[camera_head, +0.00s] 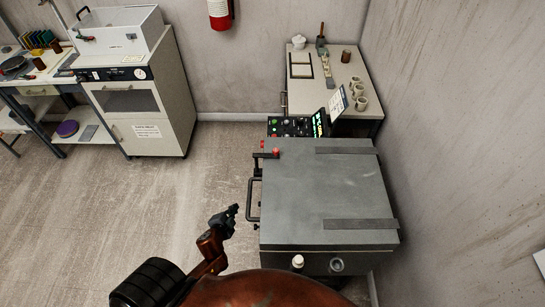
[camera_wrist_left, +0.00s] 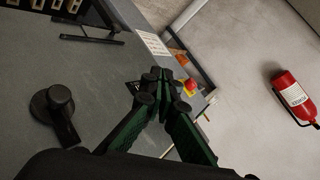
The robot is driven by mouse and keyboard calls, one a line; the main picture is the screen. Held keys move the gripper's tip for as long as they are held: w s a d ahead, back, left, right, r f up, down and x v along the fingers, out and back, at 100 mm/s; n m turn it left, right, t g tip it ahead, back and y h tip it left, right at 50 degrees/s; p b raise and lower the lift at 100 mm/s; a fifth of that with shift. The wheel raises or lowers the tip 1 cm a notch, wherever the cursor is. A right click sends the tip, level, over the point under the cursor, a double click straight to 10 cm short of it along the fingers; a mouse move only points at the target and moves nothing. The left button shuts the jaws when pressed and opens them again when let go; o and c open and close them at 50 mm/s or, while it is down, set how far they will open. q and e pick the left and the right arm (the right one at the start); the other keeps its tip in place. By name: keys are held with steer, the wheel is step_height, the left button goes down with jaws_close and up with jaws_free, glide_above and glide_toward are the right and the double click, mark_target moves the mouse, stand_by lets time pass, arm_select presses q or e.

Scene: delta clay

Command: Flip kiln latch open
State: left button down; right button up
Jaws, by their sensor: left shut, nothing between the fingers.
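The kiln (camera_head: 325,185) is a grey box at the right in the head view, with two dark straps across its top. A black bar handle (camera_head: 253,200) sticks out from its left side. A black lever with a red end (camera_head: 275,153) is at its far left corner. In the left wrist view, the kiln's grey face (camera_wrist_left: 100,80) carries a black round-based lever (camera_wrist_left: 60,110) at the left. My left gripper (camera_head: 235,209) is shut and empty, just left of the bar handle and apart from it. Its fingertips (camera_wrist_left: 163,77) meet in the wrist view. My right gripper is out of view.
A control panel (camera_head: 290,127) stands behind the kiln. A table with mugs (camera_head: 330,82) is beyond it, by the right wall. A white cabinet (camera_head: 140,105) stands at the back left. A fire extinguisher (camera_head: 219,12) hangs on the wall. The floor left of the kiln is clear.

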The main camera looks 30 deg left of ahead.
arm_select(q)
steer(key=w+d+r+m+t, duration=0.1)
steer(key=d+r+m, duration=0.1)
steer(key=r, duration=0.5)
steer(key=w+d+r+m+t+h, duration=0.1)
steer(key=w+r+m+t, duration=0.1)
steer(key=r, duration=0.6)
steer(key=w+d+r+m+t+h+p, duration=0.1)
steer(key=w+d+r+m+t, duration=0.1)
steer(key=r, duration=0.5)
steer(key=shift+w+d+r, duration=0.15)
steer(key=shift+d, duration=0.15)
steer(key=d+m+h, duration=0.2)
steer(key=d, duration=0.1)
steer(key=d+m+h, duration=0.1)
steer(key=m, duration=0.1)
steer(key=shift+w+d+r+t, duration=0.15)
steer(key=shift+w+r+t, duration=0.15)
steer(key=shift+w, duration=0.05)
steer(key=w, duration=0.6)
steer(key=w+f+p, duration=0.1)
steer(key=w, duration=0.2)
steer(key=shift+w+d, duration=0.4)
steer(key=shift+w+a+f+b, duration=0.25)
steer(key=shift+w+a, duration=0.25)
steer(key=shift+w, duration=0.15)
steer(key=shift+w+a+f+b, duration=0.15)
steer(key=shift+w+a+f, duration=0.1)
steer(key=shift+w+a, duration=0.5)
steer(key=shift+w, duration=0.15)
